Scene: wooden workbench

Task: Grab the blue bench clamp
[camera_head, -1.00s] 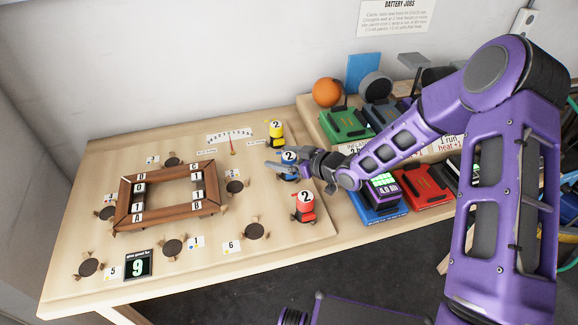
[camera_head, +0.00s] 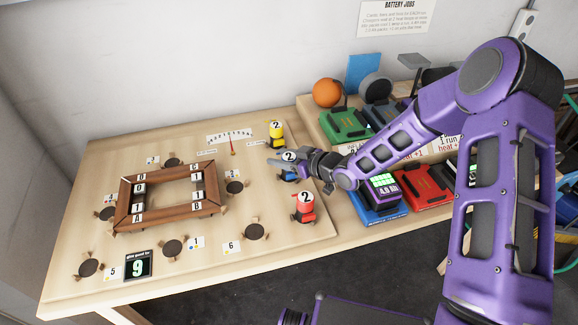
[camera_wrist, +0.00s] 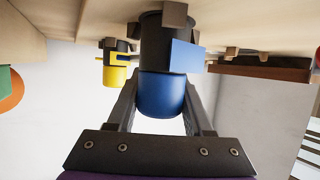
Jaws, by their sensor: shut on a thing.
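The blue bench clamp (camera_head: 289,171) stands on the board's right side, between the yellow clamp (camera_head: 276,133) and the red clamp (camera_head: 304,206). The yellow clamp also shows at left in the wrist view (camera_wrist: 115,75).
A wooden frame (camera_head: 170,218) with lettered corners lies on the board (camera_head: 265,265), with several dark round discs around it. A display reading 9 (camera_head: 138,265) is at the front.

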